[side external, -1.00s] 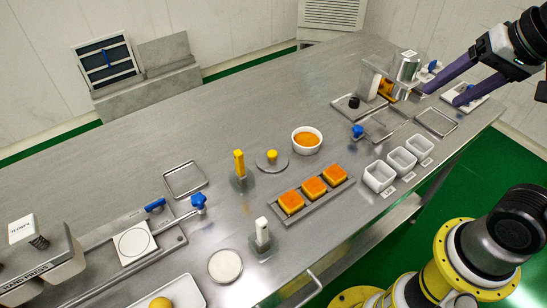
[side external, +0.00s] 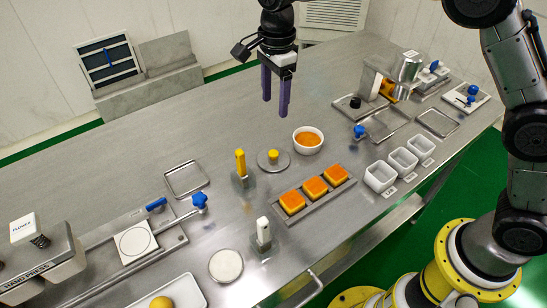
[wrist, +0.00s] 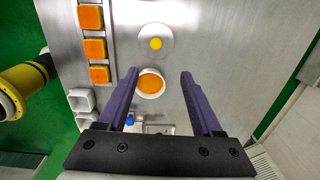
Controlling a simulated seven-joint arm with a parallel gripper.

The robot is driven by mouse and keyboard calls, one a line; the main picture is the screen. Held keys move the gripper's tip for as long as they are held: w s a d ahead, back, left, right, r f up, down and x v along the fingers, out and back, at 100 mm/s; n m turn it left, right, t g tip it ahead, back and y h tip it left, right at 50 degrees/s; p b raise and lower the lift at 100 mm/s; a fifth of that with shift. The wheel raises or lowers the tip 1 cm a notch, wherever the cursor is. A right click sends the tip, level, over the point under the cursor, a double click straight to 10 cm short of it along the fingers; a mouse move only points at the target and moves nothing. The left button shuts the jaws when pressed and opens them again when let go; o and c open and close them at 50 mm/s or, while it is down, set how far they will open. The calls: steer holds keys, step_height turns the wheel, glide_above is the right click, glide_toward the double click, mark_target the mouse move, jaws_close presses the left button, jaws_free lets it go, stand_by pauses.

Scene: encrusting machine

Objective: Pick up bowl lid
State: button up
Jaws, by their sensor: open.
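The bowl lid, a flat grey disc (side external: 264,165) with a yellow knob, lies on the steel table left of the white bowl (side external: 308,147), which holds orange filling. In the wrist view the lid (wrist: 140,48) lies beyond the bowl (wrist: 150,92), apart from it. My gripper (side external: 275,107) is open and empty, with purple fingers pointing down, raised above the table behind the lid and bowl. In the wrist view the bowl sits between the fingers (wrist: 159,72) in the picture, and the lid is ahead of the fingertips.
A tray (side external: 291,218) with orange-topped blocks lies in front of the bowl. A yellow upright tool (side external: 240,164) stands left of the lid. White cups (side external: 379,177) stand to the right. The table (side external: 200,120) behind the lid is clear.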

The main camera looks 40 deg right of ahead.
glide_above(273, 152)
step_height(273, 152, down, 9)
steer(key=shift+f, duration=3.05)
jaws_close()
